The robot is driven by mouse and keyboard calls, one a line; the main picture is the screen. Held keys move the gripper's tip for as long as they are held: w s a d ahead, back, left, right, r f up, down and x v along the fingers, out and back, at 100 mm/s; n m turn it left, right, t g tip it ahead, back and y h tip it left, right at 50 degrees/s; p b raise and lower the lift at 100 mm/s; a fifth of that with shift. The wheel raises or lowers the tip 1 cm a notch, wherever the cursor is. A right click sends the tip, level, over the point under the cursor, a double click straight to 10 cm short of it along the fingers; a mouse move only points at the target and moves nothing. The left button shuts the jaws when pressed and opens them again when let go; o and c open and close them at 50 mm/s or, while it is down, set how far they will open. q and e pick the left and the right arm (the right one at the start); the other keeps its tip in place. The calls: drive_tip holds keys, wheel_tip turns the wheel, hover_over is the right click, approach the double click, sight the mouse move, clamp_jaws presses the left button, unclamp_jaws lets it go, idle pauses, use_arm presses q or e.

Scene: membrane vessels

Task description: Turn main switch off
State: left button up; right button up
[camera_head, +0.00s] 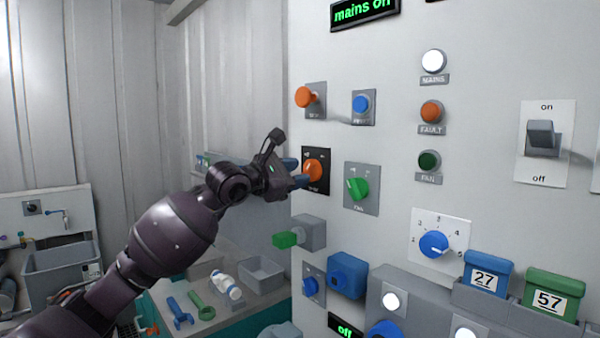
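The main switch is an orange rotary knob (314,167) on a black plate on the panel; its small label is too blurred to read. My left gripper (299,172) is just left of the knob. Its two fingertips are apart, close to the knob's left side, and the lower one overlaps the knob's edge in the picture. I cannot tell whether they touch it. A display (364,11) at the top of the panel reads "mains on" in green. The white MAINS lamp (433,61) looks bright. My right gripper is not in view.
A grey on/off lever (542,138) is at right. Tools (201,306) lie on a bench below.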

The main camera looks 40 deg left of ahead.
use_arm(q)
drive_tip(key=shift+w, duration=0.85)
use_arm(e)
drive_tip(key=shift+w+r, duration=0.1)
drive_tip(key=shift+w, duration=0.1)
use_arm(q)
drive_tip(key=shift+c, duration=0.6)
clamp_jaws()
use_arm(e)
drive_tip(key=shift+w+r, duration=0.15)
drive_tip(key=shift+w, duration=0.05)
